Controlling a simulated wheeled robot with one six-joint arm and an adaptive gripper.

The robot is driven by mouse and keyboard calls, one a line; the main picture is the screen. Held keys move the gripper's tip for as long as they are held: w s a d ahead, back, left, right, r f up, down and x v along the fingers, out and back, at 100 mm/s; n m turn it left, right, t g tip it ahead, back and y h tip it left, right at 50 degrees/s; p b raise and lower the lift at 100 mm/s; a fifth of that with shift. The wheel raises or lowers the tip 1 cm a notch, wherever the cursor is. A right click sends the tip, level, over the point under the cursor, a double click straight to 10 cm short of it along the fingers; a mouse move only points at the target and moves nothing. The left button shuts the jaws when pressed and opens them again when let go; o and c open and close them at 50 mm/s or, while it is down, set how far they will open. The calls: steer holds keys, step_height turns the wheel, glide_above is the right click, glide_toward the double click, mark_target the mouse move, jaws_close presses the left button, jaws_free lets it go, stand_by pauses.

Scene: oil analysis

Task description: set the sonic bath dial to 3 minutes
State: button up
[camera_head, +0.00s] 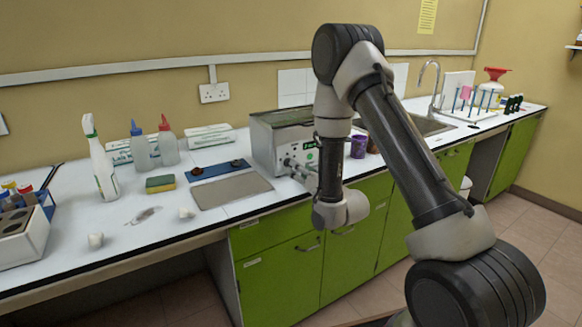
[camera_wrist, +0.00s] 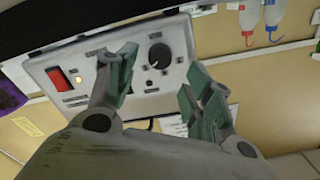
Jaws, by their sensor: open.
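The sonic bath (camera_head: 272,141) is a grey metal box on the bench, and my arm hides part of its right side. Its light control panel (camera_wrist: 110,68) fills the upper middle of the wrist view, tilted. The round black dial (camera_wrist: 159,55) has a pale pointer mark; I cannot read its setting. A smaller black knob or socket lies below it in the picture. My gripper (camera_wrist: 158,72) is open, its two green-padded fingers on either side of the dial in the picture, with nothing between them.
A red switch (camera_wrist: 58,78) and a lit amber lamp (camera_wrist: 79,79) are on the same panel. A grey mat (camera_head: 230,190) lies left of the bath. Purple containers (camera_head: 358,147) stand to its right, near the sink. Spray and wash bottles (camera_head: 140,146) stand further left.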

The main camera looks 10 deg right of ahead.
steer(key=x, duration=0.5)
steer(key=c, duration=1)
